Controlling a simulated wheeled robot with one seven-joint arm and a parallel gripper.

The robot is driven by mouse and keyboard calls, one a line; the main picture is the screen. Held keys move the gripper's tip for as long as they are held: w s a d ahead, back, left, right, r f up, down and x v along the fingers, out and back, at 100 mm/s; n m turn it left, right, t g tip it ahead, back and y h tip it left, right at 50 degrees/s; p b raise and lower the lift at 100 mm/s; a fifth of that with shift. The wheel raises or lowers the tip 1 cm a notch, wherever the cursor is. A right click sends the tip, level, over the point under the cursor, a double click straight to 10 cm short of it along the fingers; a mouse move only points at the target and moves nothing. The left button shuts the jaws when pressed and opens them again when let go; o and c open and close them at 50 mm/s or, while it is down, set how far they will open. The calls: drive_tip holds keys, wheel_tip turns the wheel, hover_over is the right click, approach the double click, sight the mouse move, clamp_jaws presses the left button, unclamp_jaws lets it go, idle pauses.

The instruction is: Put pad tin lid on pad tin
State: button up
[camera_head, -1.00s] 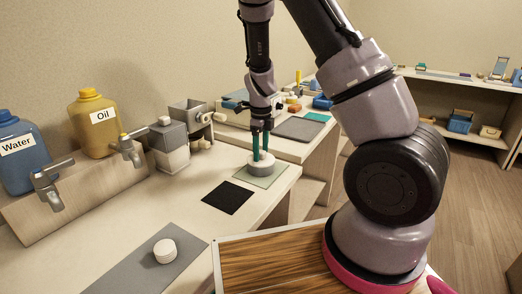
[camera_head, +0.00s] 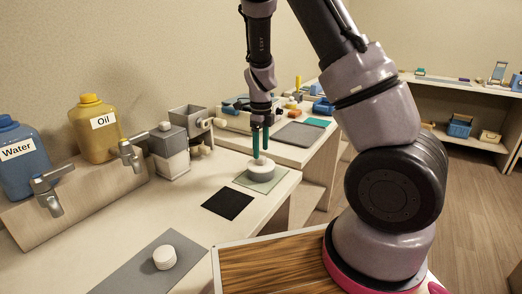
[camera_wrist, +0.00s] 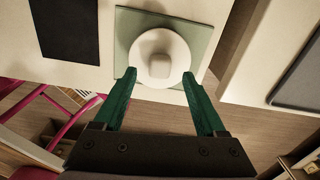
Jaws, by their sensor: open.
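The pad tin (camera_head: 262,176) is a low white round tin on a pale green mat. A white round lid with a small knob (camera_wrist: 159,64) covers its top in the wrist view, hiding the inside; I cannot tell whether it is fully seated. My gripper (camera_head: 260,154) points down just above the tin, and its green fingers are apart. In the wrist view my gripper (camera_wrist: 159,74) is open and empty, with a fingertip on either side of the lid's near part. No grip on the knob shows.
The green mat (camera_head: 246,181) lies near the counter's right edge, with a black square (camera_head: 227,204) to its left. A white round stack (camera_head: 165,257) sits on a grey mat (camera_head: 130,276). Dispensers and a grey box (camera_head: 168,142) stand at the wall.

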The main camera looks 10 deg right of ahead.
drive_tip(key=shift+r, duration=2.4)
drive_tip(key=s+d+r+n+t+y, duration=0.1)
drive_tip(key=s+r+n, duration=0.2)
drive_tip(key=r, duration=0.5)
drive_tip(key=s+d+r+n+y, duration=0.1)
drive_tip(key=s+d+r+n, duration=0.1)
drive_tip(key=r, duration=0.7)
drive_tip(key=s+d+r+n+t, duration=0.1)
drive_tip(key=s+r+n+t, duration=0.2)
drive_tip(key=s+n, duration=0.5)
drive_tip(key=s+d+r+n+t, duration=0.1)
drive_tip(key=s+r+n+t, duration=0.2)
drive_tip(key=s+r+n, duration=0.3)
drive_tip(key=shift+s+d+n, duration=0.4)
drive_tip(key=shift+s+n, duration=1)
drive_tip(key=shift+s, duration=0.15)
